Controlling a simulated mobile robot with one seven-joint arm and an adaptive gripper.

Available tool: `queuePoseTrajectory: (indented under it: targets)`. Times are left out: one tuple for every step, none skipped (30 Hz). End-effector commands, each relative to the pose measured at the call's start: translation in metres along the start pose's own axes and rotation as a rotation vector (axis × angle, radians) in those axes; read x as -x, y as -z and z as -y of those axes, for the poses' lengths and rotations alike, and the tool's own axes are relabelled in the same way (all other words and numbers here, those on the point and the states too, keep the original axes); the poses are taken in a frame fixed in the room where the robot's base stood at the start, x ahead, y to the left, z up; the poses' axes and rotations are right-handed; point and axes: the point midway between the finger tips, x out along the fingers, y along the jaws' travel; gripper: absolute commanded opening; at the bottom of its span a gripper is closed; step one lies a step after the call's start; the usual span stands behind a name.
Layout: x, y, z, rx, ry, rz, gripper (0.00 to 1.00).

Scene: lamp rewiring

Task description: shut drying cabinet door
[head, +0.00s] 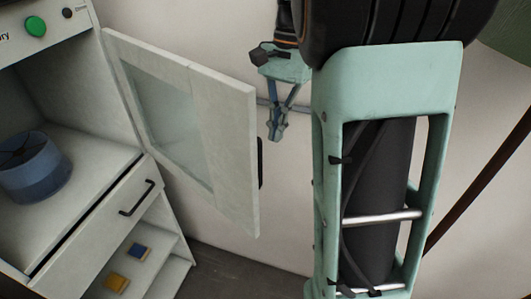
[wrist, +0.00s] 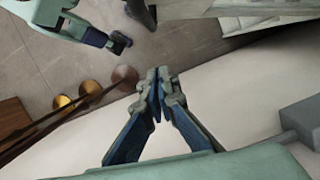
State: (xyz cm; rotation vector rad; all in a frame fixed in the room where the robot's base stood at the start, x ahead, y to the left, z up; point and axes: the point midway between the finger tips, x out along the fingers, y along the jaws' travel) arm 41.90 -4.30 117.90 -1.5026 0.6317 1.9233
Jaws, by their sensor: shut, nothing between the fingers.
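The drying cabinet door (head: 222,110) is a pale panel with a glass window, and it stands swung open to the right of the cabinet (head: 85,140) in the head view. A black handle (head: 260,163) sits on its outer right edge. My gripper (head: 275,137) is shut and empty, just right of the door's free edge and above the handle. I cannot tell whether it touches the door. In the wrist view my gripper (wrist: 159,73) has its fingertips together with nothing between them. The cabinet's inside is open to view at the left.
A blue round container (head: 35,170) stands inside the cabinet. Below is a drawer with a black handle (head: 136,198), slightly open at its top, and a shelf with a blue and a yellow block. A wall lies behind the door. Round brass-coloured bases (wrist: 90,87) show in the wrist view.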

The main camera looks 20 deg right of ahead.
Motion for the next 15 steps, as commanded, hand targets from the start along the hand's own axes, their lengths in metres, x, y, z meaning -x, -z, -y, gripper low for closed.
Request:
queuePoseTrajectory:
  targets:
    - [-0.012,-0.002,0.0,0.001,-0.003,0.004,0.0]
    - [-0.019,-0.002,0.0,0.001,-0.003,0.004,0.0]
    - [-0.027,-0.001,0.0,0.001,-0.003,0.003,0.0]
    - [-0.033,-0.002,0.0,0.001,-0.003,0.004,0.0]
    - [-0.039,-0.001,0.0,0.001,-0.002,0.003,0.0]
    - [-0.038,-0.008,0.001,0.005,0.001,0.001,0.0]
    - [-0.038,-0.013,0.001,0.006,0.001,0.0,0.0]
    - [-0.04,-0.017,0.001,0.006,0.001,0.0,0.0]
    - [-0.041,-0.022,0.001,0.005,0.001,-0.001,0.0]
    - [-0.042,-0.026,0.0,0.004,0.0,0.0,0.0]
    - [-0.043,-0.028,0.0,0.004,0.0,0.0,0.0]
    - [-0.044,-0.032,0.0,0.004,0.001,-0.001,0.0]
    - [-0.044,-0.034,0.0,0.003,0.001,-0.001,0.0]
    - [-0.045,-0.035,0.001,0.002,0.001,-0.001,0.0]
    - [-0.045,-0.037,0.0,0.002,0.001,-0.002,0.0]
